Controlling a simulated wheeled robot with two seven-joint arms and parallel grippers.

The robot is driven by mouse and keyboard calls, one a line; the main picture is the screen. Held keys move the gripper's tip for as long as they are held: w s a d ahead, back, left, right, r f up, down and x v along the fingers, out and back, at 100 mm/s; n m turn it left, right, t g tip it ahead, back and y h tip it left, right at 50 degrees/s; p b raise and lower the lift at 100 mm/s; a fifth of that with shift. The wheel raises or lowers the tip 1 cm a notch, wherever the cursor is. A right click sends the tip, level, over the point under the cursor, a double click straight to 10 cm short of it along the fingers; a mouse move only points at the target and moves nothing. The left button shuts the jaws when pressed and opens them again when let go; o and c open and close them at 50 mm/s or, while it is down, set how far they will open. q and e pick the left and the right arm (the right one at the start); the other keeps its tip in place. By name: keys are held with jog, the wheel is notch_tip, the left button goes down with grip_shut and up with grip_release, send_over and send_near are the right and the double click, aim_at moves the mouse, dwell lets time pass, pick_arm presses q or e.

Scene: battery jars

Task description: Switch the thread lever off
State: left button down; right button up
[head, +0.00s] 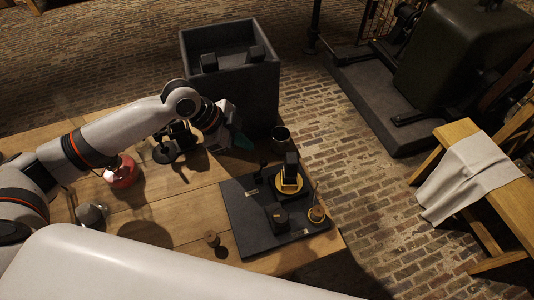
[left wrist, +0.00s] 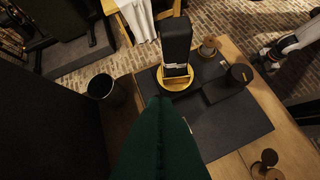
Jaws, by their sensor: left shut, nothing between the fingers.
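A dark board (head: 240,212) lies on the table and carries several fittings. A tall black block stands on a round brass base (head: 290,187); it also shows in the left wrist view (left wrist: 176,45). A black knob (head: 278,216) and a small brass-and-brown piece (head: 316,214) are nearer the board's front right edge. I cannot tell which fitting is the thread lever. My left gripper (head: 241,142) is shut and empty, above the board's far-left side, apart from the fittings. Its green fingers (left wrist: 160,145) hide part of the board. My right gripper (left wrist: 268,60) is small and dark beyond the table.
A tall dark open bin (head: 225,80) stands behind my left gripper. A dark cup (head: 281,134) is beside it. A red round piece (head: 122,172), a grey piece (head: 91,213) and a small wooden peg (head: 212,240) are on the table. A bench with a cloth (head: 470,175) stands right.

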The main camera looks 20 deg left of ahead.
aim_at(266, 163)
pick_arm(q)
jog(key=p+x, duration=0.2)
jog(key=x, duration=0.7)
jog(key=shift+w, duration=0.1)
jog(key=shift+w+d+f, duration=0.1)
jog(key=shift+d+f, duration=0.1)
jog(key=shift+f, duration=0.4)
pick_arm(e)
jog(key=shift+w+a+r, duration=0.15)
jog(key=shift+w+r, duration=0.15)
jog(key=shift+r, duration=0.3)
jog(key=shift+w+a+r, duration=0.15)
jog(key=shift+w+r, duration=0.15)
jog(key=shift+r, duration=0.25)
jog(key=shift+f, duration=0.1)
